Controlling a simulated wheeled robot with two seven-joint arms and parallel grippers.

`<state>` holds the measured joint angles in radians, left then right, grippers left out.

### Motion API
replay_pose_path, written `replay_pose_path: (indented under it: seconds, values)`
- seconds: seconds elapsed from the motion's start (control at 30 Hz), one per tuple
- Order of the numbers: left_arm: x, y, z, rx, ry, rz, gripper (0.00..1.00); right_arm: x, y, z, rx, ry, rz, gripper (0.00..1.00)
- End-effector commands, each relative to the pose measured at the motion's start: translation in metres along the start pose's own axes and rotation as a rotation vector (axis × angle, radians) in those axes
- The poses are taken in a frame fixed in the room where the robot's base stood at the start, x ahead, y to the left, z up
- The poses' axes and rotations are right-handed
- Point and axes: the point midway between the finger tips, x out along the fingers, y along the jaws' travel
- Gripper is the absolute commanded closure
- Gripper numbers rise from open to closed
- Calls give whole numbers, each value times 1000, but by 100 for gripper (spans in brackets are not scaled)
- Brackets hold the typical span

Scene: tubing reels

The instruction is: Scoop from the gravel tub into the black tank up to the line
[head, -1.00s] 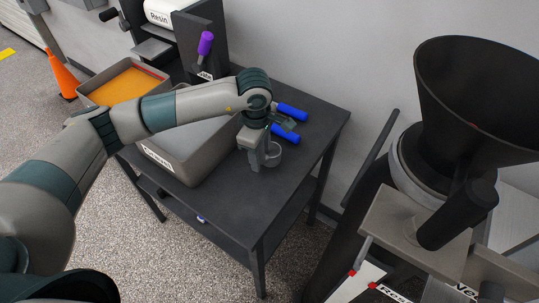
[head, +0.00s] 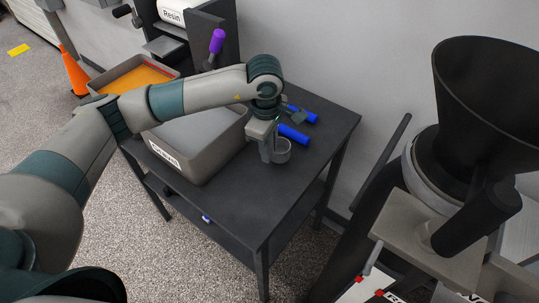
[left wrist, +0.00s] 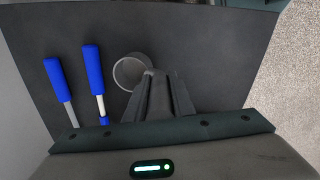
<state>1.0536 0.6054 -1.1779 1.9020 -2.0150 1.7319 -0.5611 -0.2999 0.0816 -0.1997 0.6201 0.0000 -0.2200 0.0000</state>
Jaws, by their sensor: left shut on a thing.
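My left gripper (head: 267,152) is over the right part of the dark table, shut on a small grey cup-like scoop (head: 282,152). In the left wrist view the scoop (left wrist: 129,72) shows its round open mouth beside the fingers (left wrist: 152,92); its grip is hidden between them. Whether it touches the table is unclear. A grey tub (head: 205,168) with pale grey contents and a hard-to-read white label stands left of the gripper, partly behind my arm. A large black funnel-shaped vessel (head: 485,95) stands at the right; no fill line shows on it. My right gripper is not in view.
Two blue-handled tools (head: 293,135) lie beside the scoop. A second tub with orange contents (head: 140,88) stands farther left, near a purple-handled lever (head: 217,42). The table's front right (head: 250,205) is clear. A floor gap separates the table from the black machine.

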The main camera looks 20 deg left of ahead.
Motion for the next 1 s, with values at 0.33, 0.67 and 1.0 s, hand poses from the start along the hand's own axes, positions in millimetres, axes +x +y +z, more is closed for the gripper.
replay_pose_path:
  seconds: [0.33, 0.67, 1.0]
  values:
    - [-40, 7, 50, 6, -1, 6, 100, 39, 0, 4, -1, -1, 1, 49]
    - [-74, 12, 102, 1, 0, 3, 100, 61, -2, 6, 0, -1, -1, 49]
    - [-85, 12, 117, 0, 1, 1, 100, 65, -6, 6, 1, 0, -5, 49]
